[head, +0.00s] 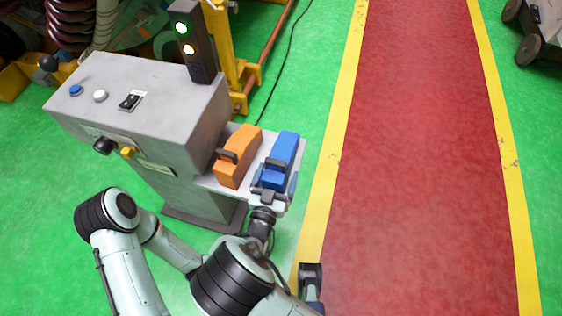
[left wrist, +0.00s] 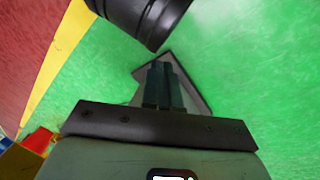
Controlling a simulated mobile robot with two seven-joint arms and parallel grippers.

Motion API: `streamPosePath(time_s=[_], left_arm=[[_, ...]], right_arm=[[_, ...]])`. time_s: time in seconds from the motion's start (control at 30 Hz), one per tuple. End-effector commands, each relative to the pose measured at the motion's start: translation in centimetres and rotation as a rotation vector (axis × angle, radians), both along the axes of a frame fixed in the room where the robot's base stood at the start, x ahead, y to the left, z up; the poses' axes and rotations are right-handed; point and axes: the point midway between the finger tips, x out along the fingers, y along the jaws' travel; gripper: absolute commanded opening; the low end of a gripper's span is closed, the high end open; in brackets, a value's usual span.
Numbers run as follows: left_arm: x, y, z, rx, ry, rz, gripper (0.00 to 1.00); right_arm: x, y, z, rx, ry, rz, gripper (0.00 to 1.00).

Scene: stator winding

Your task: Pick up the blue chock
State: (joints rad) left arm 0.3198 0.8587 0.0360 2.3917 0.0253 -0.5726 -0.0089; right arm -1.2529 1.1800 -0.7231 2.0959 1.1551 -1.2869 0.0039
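The blue chock (head: 281,157) lies on a light shelf (head: 299,152) at the right side of the grey machine, with a dark handle on it. My right gripper (head: 274,181) is open at the chock's near end, its fingers on either side of it; I cannot tell whether they touch. My left gripper (left wrist: 164,74) shows in the left wrist view with its fingers close together, nothing visible between them, over the green floor. In the head view the left hand is hard to make out behind the arm links.
An orange chock (head: 238,157) stands left of the blue one on the same shelf. The grey machine (head: 150,105) with buttons and a signal light (head: 192,42) rises to the left. A red lane (head: 415,160) with yellow edges is clear on the right.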

Motion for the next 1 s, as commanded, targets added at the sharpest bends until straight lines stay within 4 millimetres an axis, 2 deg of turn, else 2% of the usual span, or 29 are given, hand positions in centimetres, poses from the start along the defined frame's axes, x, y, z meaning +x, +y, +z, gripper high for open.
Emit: streamPosePath(time_s=[0.03,0.2,0.23,0.27,0.5,0.67,0.87,1.0], left_arm=[[0.0,0.0,0.0,0.000,0.000,0.000,0.00],[0.0,0.0,0.0,0.000,0.001,0.000,0.00],[0.0,0.0,0.0,0.000,0.001,0.000,0.00],[0.0,0.0,0.0,0.000,0.001,0.000,0.00],[-0.1,0.0,0.1,-0.001,0.002,-0.001,0.00],[-0.5,-0.3,0.5,-0.006,0.012,-0.005,0.00],[-2.0,-1.1,1.7,-0.027,0.053,-0.023,0.00],[-3.8,-2.0,3.2,-0.050,0.100,-0.042,0.00]], right_arm=[[0.0,0.0,0.0,0.000,0.000,0.000,0.87],[0.0,0.0,0.0,0.000,0.000,0.000,0.32],[0.0,0.0,0.0,0.000,0.000,0.000,0.32],[0.0,0.0,0.1,-0.001,-0.005,0.000,0.26],[0.0,0.0,0.2,0.000,-0.004,0.000,0.26],[0.0,0.1,1.2,0.000,-0.005,0.000,0.26],[0.0,0.1,4.5,0.004,-0.008,-0.001,0.26],[0.0,0.1,8.3,0.006,-0.009,0.000,0.26]])
